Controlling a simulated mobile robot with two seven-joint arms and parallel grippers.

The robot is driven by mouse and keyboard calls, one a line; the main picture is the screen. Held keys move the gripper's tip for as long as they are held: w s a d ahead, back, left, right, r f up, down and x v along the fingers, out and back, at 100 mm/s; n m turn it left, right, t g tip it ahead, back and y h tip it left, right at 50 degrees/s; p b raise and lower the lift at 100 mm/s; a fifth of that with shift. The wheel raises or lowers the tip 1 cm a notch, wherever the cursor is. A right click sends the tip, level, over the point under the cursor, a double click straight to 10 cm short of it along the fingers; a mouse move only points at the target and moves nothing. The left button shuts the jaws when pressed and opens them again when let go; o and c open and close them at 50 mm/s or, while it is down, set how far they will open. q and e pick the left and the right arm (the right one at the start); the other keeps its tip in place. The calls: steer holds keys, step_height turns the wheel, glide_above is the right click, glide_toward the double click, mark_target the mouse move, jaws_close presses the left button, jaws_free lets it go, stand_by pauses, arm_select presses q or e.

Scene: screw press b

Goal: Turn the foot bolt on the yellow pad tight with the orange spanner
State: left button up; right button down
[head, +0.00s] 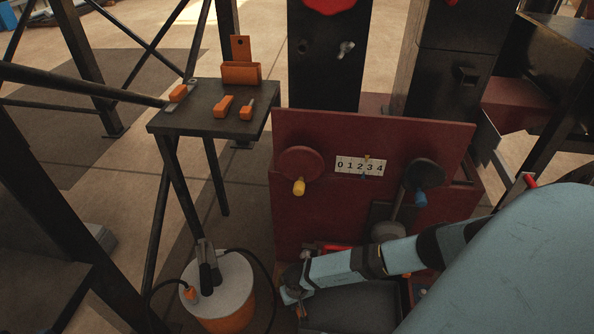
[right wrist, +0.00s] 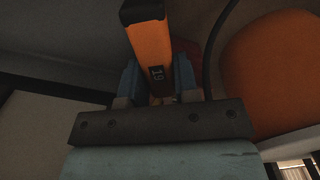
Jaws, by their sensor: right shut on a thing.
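The orange spanner (right wrist: 150,50), marked 19, is in the right wrist view, its orange handle between the two blue fingers of my right gripper (right wrist: 158,85). In the head view my right gripper (head: 291,292) is low beside the foot of the red press, with a bit of orange handle (head: 301,311) below it. The gripper is shut on the spanner. The spanner's jaw end is not clear in either view. I cannot make out the foot bolt or the yellow pad. My left gripper is not in view.
An orange drum with a pale lid (head: 222,285) stands close left of my right gripper; its orange side (right wrist: 275,75) fills the right of the wrist view. A black cable loops around it. The red press panel (head: 330,222) rises behind. A small tool table (head: 200,122) stands back left.

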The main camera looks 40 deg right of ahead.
steer(key=shift+a, duration=0.15)
steer(key=shift+w+a+m, duration=0.3)
steer(key=shift+a+m, duration=0.15)
steer(key=shift+m, duration=0.15)
steer(key=shift+w+a+m, duration=0.55)
steer(key=shift+a+m, duration=0.3)
steer(key=shift+m, duration=0.25)
steer(key=shift+w+a+m, duration=1.1)
steer(key=shift+w+m, duration=0.05)
steer(key=shift+m, duration=0.55)
